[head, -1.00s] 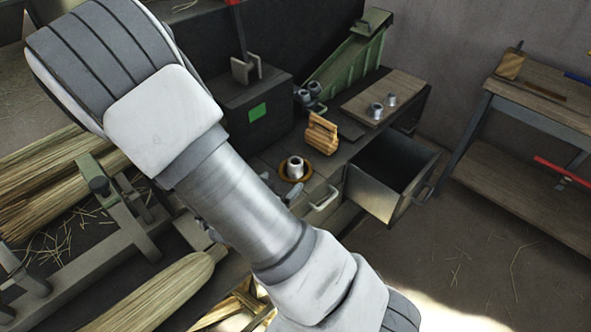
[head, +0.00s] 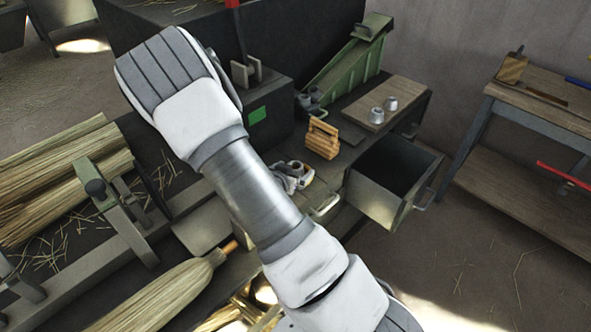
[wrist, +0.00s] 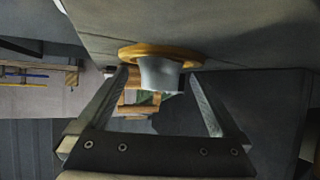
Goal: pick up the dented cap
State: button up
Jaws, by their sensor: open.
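A grey metal cap (wrist: 160,73) sits on a round ochre dish (wrist: 130,52) in the wrist view; I cannot make out a dent on it. My gripper (wrist: 160,82) is open, with one finger on each side of the cap and visible gaps between. In the head view my gripper (head: 288,176) is at the dish on the bench and hides most of it and the cap. Two more grey caps, a nearer one (head: 376,115) and a farther one (head: 391,103), stand on a wooden board (head: 405,92).
A wooden block with a handle (head: 322,138) stands just behind the dish. An open drawer (head: 383,203) juts out at right. A green chute (head: 345,66) holds dark cups at its foot. A dark box (head: 247,98) stands left. A broom (head: 165,290) lies in front.

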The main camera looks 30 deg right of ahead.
jog(key=c, duration=1.5)
jog(key=shift+r, duration=0.1)
jog(key=shift+c, duration=0.2)
